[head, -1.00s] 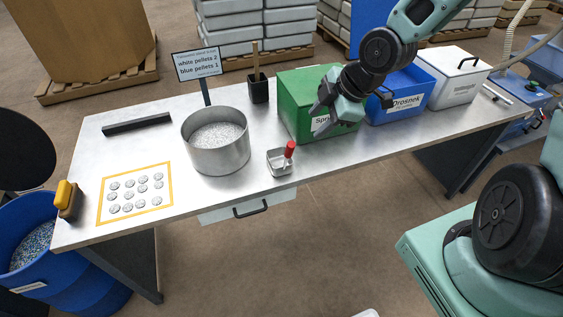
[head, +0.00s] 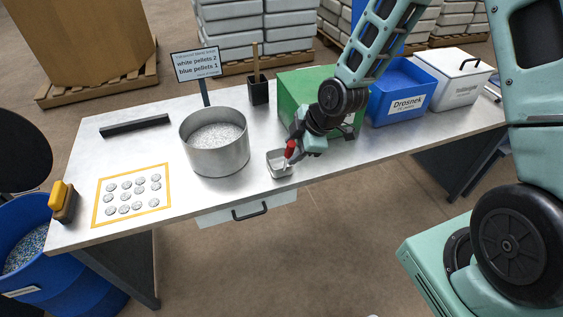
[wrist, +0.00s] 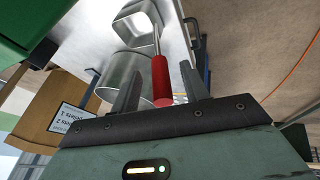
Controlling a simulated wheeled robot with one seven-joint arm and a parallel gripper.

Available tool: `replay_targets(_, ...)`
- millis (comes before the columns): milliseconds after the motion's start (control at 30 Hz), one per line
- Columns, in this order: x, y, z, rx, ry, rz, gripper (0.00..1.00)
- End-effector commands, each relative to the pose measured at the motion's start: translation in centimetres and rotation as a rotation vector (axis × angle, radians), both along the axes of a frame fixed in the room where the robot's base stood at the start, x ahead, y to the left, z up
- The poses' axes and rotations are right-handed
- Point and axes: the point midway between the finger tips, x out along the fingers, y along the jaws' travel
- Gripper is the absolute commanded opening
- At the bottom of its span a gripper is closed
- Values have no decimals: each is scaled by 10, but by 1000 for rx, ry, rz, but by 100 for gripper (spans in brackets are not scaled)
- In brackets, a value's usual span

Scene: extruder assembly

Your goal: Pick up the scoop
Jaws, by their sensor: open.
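The scoop (head: 278,166) is a square metal cup with a red handle. It rests on the table near the front edge, just right of the round metal pot. My gripper (head: 296,143) is at the red handle in the head view, partly covering it. In the wrist view the scoop's red handle (wrist: 160,80) stands between the two open fingers of my gripper (wrist: 160,88), with a visible gap on each side. The metal cup (wrist: 137,27) lies beyond the fingertips.
The round pot (head: 214,158) of pale pellets stands left of the scoop. A green box (head: 290,90) is behind my gripper, with a blue Drosnek box (head: 385,108) and a white lidded box (head: 455,88) to its right. A yellow-framed sheet (head: 98,212) holds several small discs.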

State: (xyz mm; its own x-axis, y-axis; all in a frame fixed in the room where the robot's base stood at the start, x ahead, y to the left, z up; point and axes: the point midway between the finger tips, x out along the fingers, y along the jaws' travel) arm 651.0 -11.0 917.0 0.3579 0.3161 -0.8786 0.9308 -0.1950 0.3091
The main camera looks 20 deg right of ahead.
Motion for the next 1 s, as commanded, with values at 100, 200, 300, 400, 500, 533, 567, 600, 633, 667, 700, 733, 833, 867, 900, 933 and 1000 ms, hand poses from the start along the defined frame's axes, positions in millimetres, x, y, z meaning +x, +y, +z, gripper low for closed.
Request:
replay_targets(100, 5, 6, -13, 1, 2, 0, 45)
replay_targets(200, 8, 8, -21, 1, -1, 1, 45)
replay_targets(300, 10, 9, -24, -1, 0, 1, 45)
replay_targets(400, 10, 9, -25, -1, -1, 0, 45)
replay_targets(500, 10, 9, -25, -1, -1, 0, 45)
replay_targets(533, 10, 9, -25, -1, -1, 0, 37)
replay_targets(567, 10, 9, -25, 0, -1, 1, 28)
replay_targets(600, 10, 9, -25, 0, -1, 1, 17)
replay_targets(633, 10, 9, -24, 0, -1, 0, 9)
replay_targets(667, 10, 9, -24, 0, -1, 1, 1)
replay_targets(700, 10, 9, -24, 0, -1, 1, 0)
replay_targets(733, 10, 9, -24, 0, -1, 1, 0)
replay_targets(833, 10, 9, -24, -1, -2, 0, 0)
replay_targets(867, 10, 9, -24, -1, -2, 0, 0)
replay_targets(900, 10, 9, -24, -1, -2, 0, 0)
replay_targets(933, 10, 9, -24, -1, -2, 0, 0)
replay_targets(1000, 10, 9, -22, -1, -3, 0, 0)
